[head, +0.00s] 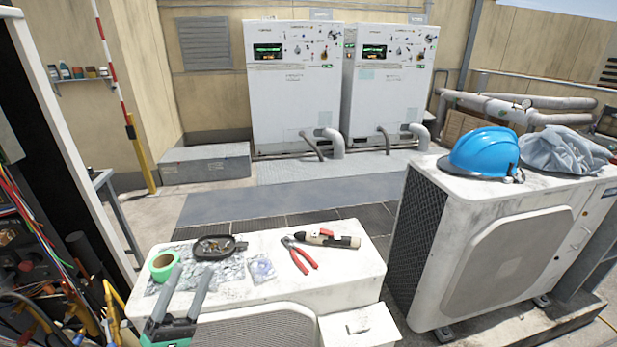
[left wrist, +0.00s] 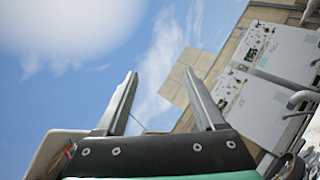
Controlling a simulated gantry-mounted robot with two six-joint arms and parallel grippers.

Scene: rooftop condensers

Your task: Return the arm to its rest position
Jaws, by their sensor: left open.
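My left gripper (head: 184,291) is in the lower left of the head view, in front of the near white condenser unit (head: 330,270). Its two grey fingers are apart with nothing between them. In the left wrist view the same open fingers (left wrist: 165,95) point up against sky, with the white cabinets (left wrist: 265,90) tilted at the right. My right gripper is not in view.
On the near unit lie green tape (head: 163,265), a dark tray (head: 214,247), red-handled pliers (head: 302,257) and a pen-like tool (head: 328,238). A blue helmet (head: 483,153) and grey cloth (head: 562,150) top the right unit. Wiring (head: 40,260) fills the open cabinet at left.

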